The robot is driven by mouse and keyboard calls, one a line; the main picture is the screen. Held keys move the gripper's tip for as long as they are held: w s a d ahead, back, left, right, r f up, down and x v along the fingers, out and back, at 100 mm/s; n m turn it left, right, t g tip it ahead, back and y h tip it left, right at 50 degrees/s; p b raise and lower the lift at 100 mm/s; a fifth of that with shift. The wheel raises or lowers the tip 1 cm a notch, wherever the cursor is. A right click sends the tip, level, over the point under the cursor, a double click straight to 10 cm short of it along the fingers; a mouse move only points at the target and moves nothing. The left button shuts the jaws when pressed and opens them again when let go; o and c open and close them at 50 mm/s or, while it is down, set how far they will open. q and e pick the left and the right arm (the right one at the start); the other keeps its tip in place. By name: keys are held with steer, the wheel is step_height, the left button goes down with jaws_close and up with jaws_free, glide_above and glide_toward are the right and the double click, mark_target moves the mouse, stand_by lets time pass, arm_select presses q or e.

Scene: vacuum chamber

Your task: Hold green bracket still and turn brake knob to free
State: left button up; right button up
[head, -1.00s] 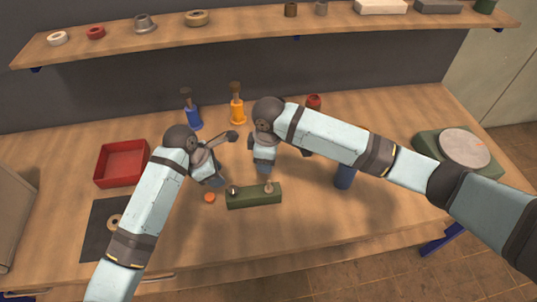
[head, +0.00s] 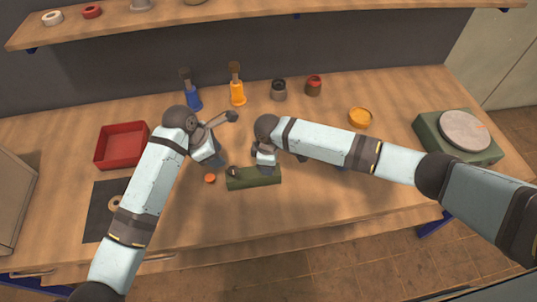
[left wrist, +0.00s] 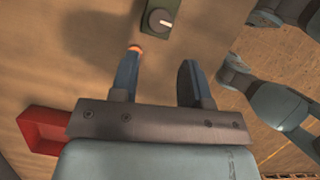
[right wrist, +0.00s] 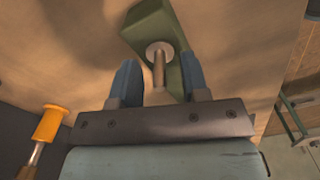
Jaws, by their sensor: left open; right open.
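The green bracket (head: 258,179) lies on the table near its front edge. A dark round knob with a white mark (head: 233,171) sits at its left end; it also shows in the left wrist view (left wrist: 160,20). A metal post with a round flange (right wrist: 159,62) stands on the bracket in the right wrist view. My left gripper (left wrist: 160,64) is open and empty, short of the knob and above the table. My right gripper (right wrist: 160,68) is open over the bracket's right end, its fingers on either side of the post, with no visible grip on it.
An orange disc (head: 210,178) lies just left of the bracket. A red tray (head: 122,147) and a dark mat (head: 100,205) are at left. Blue (head: 193,98) and orange-handled (head: 237,92) tools stand behind. A green unit with a round plate (head: 465,131) is at right.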

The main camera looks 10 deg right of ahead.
steer(key=shift+f, duration=0.35)
